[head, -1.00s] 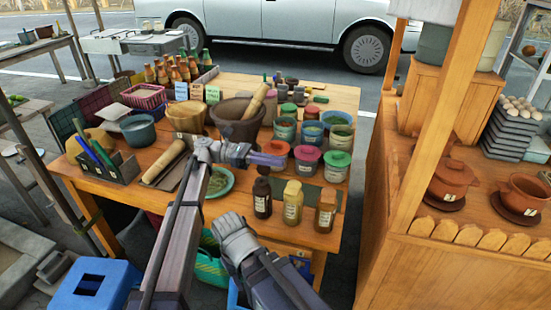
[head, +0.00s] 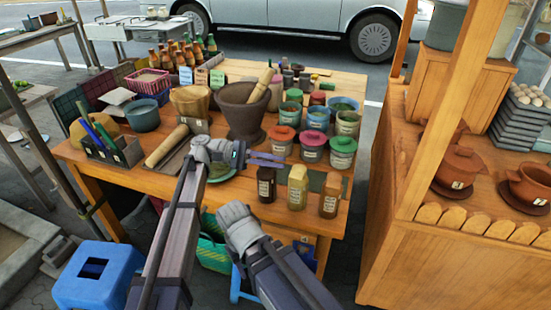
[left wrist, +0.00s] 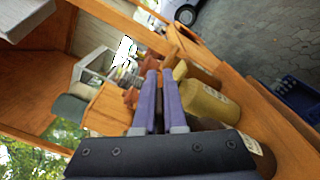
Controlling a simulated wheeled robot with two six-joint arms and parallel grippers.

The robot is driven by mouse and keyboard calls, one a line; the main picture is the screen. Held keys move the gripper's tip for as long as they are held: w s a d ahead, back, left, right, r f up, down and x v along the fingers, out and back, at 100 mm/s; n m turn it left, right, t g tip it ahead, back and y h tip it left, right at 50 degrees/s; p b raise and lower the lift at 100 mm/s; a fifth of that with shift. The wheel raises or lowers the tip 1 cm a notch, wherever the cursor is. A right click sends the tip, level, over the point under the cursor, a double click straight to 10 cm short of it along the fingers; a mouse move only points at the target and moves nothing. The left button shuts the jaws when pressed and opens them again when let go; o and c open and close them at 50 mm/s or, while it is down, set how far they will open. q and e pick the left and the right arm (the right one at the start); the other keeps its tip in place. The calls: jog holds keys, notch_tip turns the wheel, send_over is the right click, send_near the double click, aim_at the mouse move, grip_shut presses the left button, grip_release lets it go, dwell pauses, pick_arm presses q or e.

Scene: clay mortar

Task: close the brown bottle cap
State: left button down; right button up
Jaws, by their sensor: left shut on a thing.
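A dark brown bottle (head: 266,186) with a dark top stands at the table's front edge. Beside it stand a yellow bottle (head: 298,190) and a lighter brown bottle (head: 330,198). My left gripper (head: 281,160) reaches across just above the dark bottle. Its purple fingers (left wrist: 162,76) lie close together beside the yellow bottle (left wrist: 205,104) in the left wrist view. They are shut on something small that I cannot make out. The lighter brown bottle (left wrist: 197,72) is behind the yellow one there. I cannot see a loose cap. My right gripper is not in view.
Lidded tubs (head: 312,147) stand close behind the bottles. A large mortar (head: 241,112) stands behind my left gripper. A tray of pens (head: 113,150) is at the left. A wooden stall (head: 455,262) stands to the right, past a gap.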

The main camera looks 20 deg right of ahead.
pick_arm(q)
jog(key=shift+s+a+f+m+b, duration=0.15)
jog(key=shift+f+m+b, duration=0.4)
jog(key=shift+m, duration=0.65)
jog(key=shift+s+a+f+m+b, duration=0.15)
jog(key=shift+f+m+b, duration=0.4)
jog(key=shift+m, duration=0.65)
jog(key=shift+s+a+f+m+b, duration=0.1)
jog(key=shift+s+f+m+b, duration=0.3)
jog(key=shift+m, duration=0.8)
jog(key=shift+w+f, duration=0.15)
jog(key=shift+f, duration=0.1)
jog(key=c, duration=1)
grip_release()
jog(key=shift+r, duration=0.1)
